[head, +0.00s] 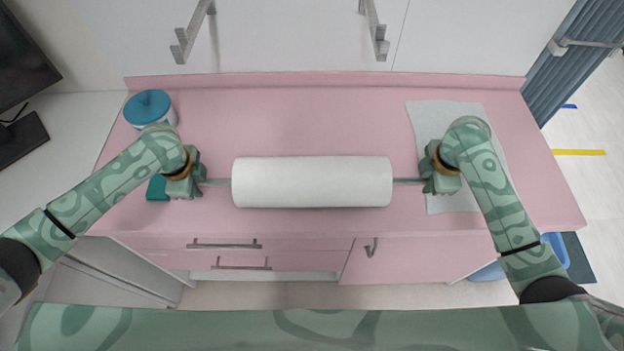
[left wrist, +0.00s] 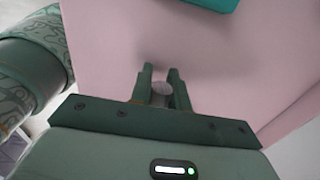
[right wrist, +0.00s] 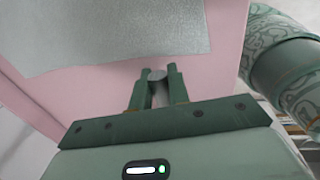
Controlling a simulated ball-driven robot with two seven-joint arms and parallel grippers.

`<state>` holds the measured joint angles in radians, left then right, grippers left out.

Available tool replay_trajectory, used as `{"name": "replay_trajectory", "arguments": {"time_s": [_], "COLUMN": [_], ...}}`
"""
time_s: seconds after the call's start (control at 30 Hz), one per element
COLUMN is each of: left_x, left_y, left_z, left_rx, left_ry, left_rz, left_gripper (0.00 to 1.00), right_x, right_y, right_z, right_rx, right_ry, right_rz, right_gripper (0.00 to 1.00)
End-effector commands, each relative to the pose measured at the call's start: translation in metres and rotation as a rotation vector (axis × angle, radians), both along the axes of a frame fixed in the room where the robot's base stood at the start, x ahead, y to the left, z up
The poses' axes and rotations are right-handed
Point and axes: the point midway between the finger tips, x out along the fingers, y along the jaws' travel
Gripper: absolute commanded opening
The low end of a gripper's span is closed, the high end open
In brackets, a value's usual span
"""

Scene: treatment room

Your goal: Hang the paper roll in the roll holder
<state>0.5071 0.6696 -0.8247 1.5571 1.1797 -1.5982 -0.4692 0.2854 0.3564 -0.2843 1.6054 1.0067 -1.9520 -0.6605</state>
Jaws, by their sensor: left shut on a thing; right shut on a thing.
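The white paper roll (head: 312,182) lies level across the head view, above the pink counter, with a thin grey rod sticking out at both ends. My left gripper (head: 200,181) is shut on the rod's left end; the rod's round end (left wrist: 161,89) shows between its fingers in the left wrist view. My right gripper (head: 426,180) is shut on the rod's right end, and that rod end (right wrist: 157,75) shows between its fingers in the right wrist view. The roll holder is two grey wall brackets, a left one (head: 190,34) and a right one (head: 377,32), on the white cabinet front. Both brackets look empty.
The pink counter (head: 300,120) is clear behind the roll. A blue-lidded jar (head: 149,106) stands at its back left and a teal box (head: 157,189) lies by my left gripper. A pale sheet (head: 424,121) lies under my right gripper. A monitor (head: 22,60) stands far left.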

Motion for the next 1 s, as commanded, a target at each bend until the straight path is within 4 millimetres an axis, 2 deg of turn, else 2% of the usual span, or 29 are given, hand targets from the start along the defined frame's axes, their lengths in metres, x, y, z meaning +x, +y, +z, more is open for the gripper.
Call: {"name": "replay_trajectory", "arguments": {"time_s": [0.37, 0.57, 0.8, 1.0], "left_x": [0.001, 0.002, 0.002, 0.002], "left_y": [0.0, 0.0, 0.0, 0.0], "left_z": [0.004, 0.021, 0.05, 0.059], "left_rx": [0.0, 0.0, 0.0, 0.0], "left_ry": [-0.005, -0.009, -0.015, -0.017], "left_rz": [0.001, 0.001, 0.001, 0.001], "left_gripper": [0.0, 0.0, 0.0, 0.0], "right_x": [0.001, 0.001, 0.002, 0.002], "right_y": [0.0, 0.0, 0.0, 0.0], "right_z": [0.004, 0.021, 0.05, 0.059], "right_rx": [0.0, 0.0, 0.0, -0.001], "right_ry": [-0.005, -0.009, -0.016, -0.017], "right_rz": [-0.001, -0.001, -0.001, -0.001], "right_gripper": [0.0, 0.0, 0.0, 0.0]}}
